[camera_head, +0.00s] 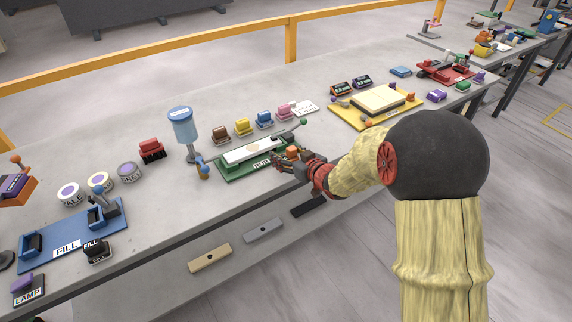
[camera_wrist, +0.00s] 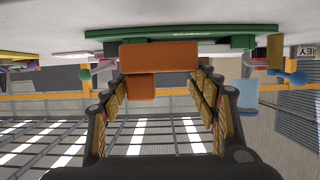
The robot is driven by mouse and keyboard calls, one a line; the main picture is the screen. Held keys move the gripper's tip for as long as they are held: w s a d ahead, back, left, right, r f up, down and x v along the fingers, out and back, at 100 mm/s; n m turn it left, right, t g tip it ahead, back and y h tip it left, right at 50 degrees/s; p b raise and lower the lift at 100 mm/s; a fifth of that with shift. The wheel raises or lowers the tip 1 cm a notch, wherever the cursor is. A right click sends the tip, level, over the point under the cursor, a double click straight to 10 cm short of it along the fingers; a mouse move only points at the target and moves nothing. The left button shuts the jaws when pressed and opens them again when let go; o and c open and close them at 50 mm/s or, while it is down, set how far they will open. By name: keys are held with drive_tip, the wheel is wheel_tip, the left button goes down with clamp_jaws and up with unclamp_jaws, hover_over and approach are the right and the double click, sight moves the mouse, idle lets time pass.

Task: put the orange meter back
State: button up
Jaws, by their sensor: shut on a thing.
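The orange meter (camera_head: 292,152) is a small orange block at the front right of a green station (camera_head: 228,176) that carries a white panel (camera_head: 252,147). My gripper (camera_head: 288,160) is shut on the meter at the slab's front side. In the wrist view, which looks upside down, the meter (camera_wrist: 158,57) fills the space between the two fingers of my gripper (camera_wrist: 155,90). The green base (camera_wrist: 180,32) shows right beside it. I cannot tell whether the meter touches the station or the slab.
A blue dispenser (camera_head: 182,128) stands left of the green station. A row of coloured blocks, with a yellow one (camera_head: 242,127), lies behind it. A yellow station (camera_head: 352,115) is to the right, a blue FILL station (camera_head: 70,262) to the left.

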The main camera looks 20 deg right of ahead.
drive_tip(key=shift+w+f, duration=0.2)
drive_tip(key=shift+f, duration=0.1)
drive_tip(key=shift+w+f+b, duration=0.2)
drive_tip(key=shift+f+b, duration=0.6)
drive_tip(key=shift+f, duration=0.85)
drive_tip(key=shift+f, duration=0.1)
drive_tip(key=o, duration=1.4)
